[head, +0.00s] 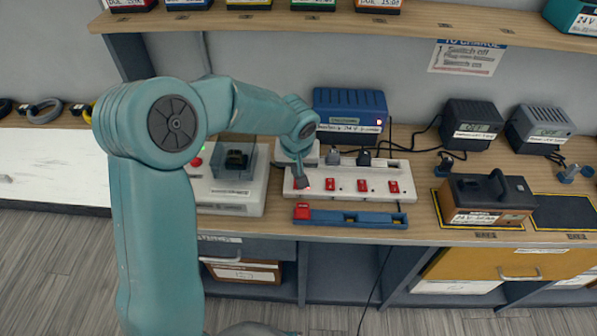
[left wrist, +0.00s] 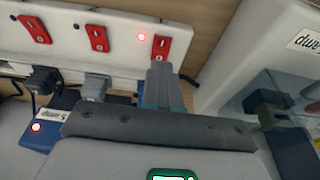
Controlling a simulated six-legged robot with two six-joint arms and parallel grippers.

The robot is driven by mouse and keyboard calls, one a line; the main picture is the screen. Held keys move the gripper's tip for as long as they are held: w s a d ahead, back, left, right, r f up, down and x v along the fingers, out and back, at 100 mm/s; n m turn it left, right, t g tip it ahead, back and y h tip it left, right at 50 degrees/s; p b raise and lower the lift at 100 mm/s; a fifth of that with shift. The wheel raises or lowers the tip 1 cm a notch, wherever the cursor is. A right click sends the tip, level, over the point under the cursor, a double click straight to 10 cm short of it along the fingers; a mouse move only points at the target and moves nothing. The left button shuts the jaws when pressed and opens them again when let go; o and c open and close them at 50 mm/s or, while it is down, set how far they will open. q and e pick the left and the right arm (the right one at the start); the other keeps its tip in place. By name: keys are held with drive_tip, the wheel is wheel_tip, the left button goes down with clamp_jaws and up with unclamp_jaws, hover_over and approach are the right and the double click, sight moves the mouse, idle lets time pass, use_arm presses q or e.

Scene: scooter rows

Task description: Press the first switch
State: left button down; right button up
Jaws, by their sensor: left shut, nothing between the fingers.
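A white power strip (head: 348,170) with a row of red switches lies on the bench. My left gripper (head: 302,184) points down at its left end, over the first switch, which it mostly hides in the head view. In the left wrist view the first switch (left wrist: 160,48) shows just beyond the shut, empty fingertips (left wrist: 161,66) of my left gripper. I cannot tell whether they touch it. A small red lamp (left wrist: 141,37) glows beside this switch. The other switches (head: 331,185) stand clear to the right in the head view. My right gripper is not in view.
Plugs (head: 363,157) stand in the strip behind the switches. A blue charger (head: 350,110) is behind it, a blue tray (head: 352,218) in front. A white device with a clear cover (head: 235,165) stands left. A battery pack (head: 485,195) sits right.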

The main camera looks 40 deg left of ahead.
use_arm(q)
drive_tip(key=s+d+b+v, duration=0.1)
drive_tip(key=s+v, duration=0.1)
drive_tip(key=v, duration=0.8)
drive_tip(key=shift+d, duration=0.2)
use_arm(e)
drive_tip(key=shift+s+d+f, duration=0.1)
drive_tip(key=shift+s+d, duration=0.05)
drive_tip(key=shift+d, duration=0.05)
use_arm(q)
drive_tip(key=shift+s, duration=0.15)
